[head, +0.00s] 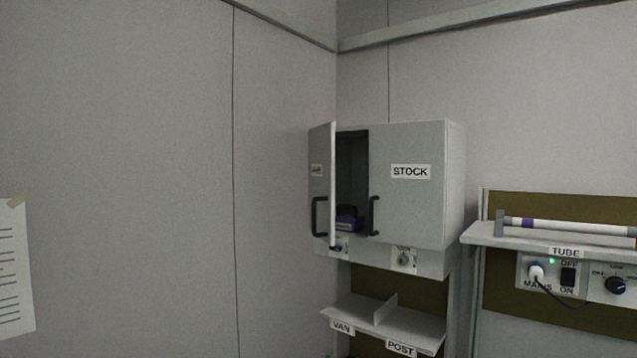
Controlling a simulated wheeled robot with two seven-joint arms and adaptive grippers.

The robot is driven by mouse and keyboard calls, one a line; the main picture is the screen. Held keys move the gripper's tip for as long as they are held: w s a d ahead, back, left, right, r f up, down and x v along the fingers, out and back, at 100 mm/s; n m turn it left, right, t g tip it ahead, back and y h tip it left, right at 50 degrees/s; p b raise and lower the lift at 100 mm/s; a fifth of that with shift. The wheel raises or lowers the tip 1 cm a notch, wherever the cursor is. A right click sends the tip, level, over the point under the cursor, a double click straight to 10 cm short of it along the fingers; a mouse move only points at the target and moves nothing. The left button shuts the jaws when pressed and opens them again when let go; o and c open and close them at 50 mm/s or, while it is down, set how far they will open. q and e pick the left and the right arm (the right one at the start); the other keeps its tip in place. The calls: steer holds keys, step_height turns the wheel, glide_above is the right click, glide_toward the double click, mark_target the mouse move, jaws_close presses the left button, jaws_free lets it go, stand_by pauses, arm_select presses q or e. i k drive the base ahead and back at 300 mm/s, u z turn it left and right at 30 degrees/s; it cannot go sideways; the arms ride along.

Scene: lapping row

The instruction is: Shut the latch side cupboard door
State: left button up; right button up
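A grey wall cupboard (455,190) hangs near the room corner. Its left door (322,190) stands swung open towards me, seen nearly edge-on, with a black handle (315,217) and a small label too oblique to read. Its right door (410,215), labelled STOCK, looks shut and has a black handle (373,216) near its left edge. A dark item with a purple part (347,220) sits inside the open side. No latch can be made out clearly. Neither of my grippers is in view.
Below the cupboard is a divided shelf (375,312) labelled VAN and POST. To the right, a shelf (560,240) labelled TUBE holds a white tube (575,227) above a control panel (570,275) with a plug and cable. A paper sheet (14,270) is taped on the left wall.

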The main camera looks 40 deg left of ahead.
mark_target(321, 138)
steer(key=k, duration=0.55)
steer(key=u, duration=0.8)
steer(key=i, duration=1.6)
steer(key=z, duration=0.65)
